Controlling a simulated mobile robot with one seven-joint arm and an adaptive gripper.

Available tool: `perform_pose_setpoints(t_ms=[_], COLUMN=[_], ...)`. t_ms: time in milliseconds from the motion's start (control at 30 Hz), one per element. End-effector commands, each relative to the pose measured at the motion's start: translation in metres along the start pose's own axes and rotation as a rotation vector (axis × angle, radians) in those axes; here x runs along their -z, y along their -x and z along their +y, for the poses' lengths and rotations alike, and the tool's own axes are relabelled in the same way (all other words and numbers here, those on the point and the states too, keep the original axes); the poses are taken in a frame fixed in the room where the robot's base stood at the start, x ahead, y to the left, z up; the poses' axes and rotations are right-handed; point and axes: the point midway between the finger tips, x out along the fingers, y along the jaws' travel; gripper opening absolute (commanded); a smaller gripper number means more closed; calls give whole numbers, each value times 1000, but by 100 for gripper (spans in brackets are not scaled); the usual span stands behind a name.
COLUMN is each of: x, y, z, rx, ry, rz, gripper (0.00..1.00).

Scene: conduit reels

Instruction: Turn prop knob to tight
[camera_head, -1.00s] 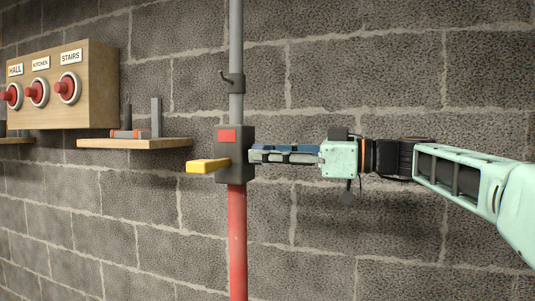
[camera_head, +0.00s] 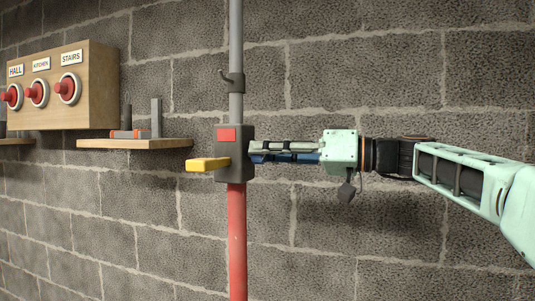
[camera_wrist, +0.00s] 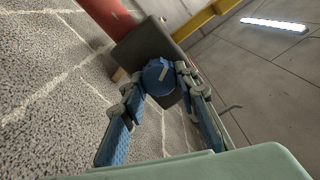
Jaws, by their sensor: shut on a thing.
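The prop is a vertical pole with a grey upper tube (camera_head: 236,45), a dark grey block (camera_head: 236,171) and a red lower tube (camera_head: 237,240). In the wrist view, a round blue knob (camera_wrist: 156,78) with a pale pointer line sits on the face of the block (camera_wrist: 143,43). My gripper (camera_head: 253,152) reaches the block from the right. Its two fingers are closed on opposite sides of the knob. In the head view the knob is hidden. No marking for tight is readable in either view.
A yellow lever (camera_head: 208,164) sticks out left from the block, and a hook (camera_head: 231,79) sits above it. A wooden shelf (camera_head: 135,144) and a wooden panel with red buttons (camera_head: 65,85) are at left. The block wall (camera_head: 330,240) stands close behind; space below my arm is clear.

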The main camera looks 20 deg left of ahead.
Motion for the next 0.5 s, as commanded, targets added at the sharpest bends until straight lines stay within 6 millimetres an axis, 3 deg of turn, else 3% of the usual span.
perform_pose_setpoints(t_ms=[500], x=[1], y=[0], z=[1], rx=[0], ry=[-493], rz=[0], gripper=[4])
